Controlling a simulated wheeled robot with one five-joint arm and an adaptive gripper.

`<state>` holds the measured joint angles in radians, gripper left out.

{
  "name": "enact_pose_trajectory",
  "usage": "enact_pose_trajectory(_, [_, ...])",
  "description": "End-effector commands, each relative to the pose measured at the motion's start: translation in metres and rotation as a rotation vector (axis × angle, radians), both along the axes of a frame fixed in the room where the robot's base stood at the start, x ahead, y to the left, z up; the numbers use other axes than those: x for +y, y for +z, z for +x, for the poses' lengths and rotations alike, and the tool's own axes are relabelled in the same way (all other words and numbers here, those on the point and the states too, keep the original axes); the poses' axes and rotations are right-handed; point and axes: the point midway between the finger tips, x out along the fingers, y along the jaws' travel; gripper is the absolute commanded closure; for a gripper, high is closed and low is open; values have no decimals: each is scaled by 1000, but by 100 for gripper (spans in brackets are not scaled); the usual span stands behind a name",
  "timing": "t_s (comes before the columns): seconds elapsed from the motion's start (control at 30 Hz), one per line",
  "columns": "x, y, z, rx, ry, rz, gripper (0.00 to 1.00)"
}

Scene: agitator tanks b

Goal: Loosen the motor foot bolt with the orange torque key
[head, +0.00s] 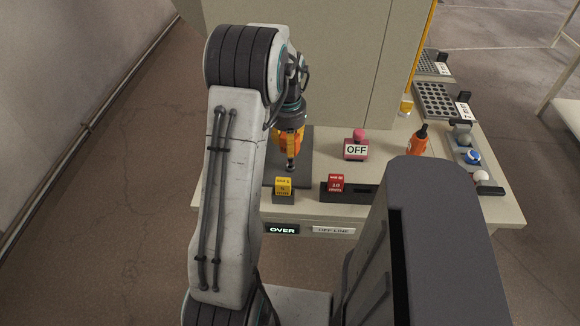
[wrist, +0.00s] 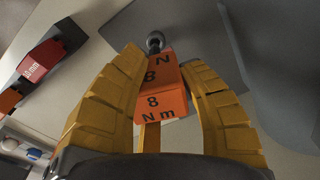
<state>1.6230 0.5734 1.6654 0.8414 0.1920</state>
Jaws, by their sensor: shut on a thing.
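My gripper (head: 289,138) is shut on the orange torque key and holds it pointing down over the left part of the bench. The key (wrist: 158,92) is an orange block marked 8 Nm, between the yellow fingers in the wrist view. Its grey metal tip (wrist: 155,41) sticks out beyond the fingers; in the head view it hangs over a dark grey plate (head: 303,172). I cannot tell whether the tip touches anything. I cannot make out the motor foot bolt in either view.
A yellow block (head: 283,185) and a red 10 mm block (head: 336,182) sit in dark holders at the front. A pink-topped OFF sign (head: 356,151) stands behind. An orange bottle-like item (head: 417,141) and perforated racks (head: 437,102) are right. A beige cabinet (head: 330,60) closes the back.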

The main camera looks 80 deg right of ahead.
Motion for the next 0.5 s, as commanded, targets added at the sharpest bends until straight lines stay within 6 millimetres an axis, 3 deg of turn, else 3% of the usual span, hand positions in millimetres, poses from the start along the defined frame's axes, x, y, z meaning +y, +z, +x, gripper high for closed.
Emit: enact_pose_trajectory(0.5, [0, 14, 0, 0, 0, 0, 99])
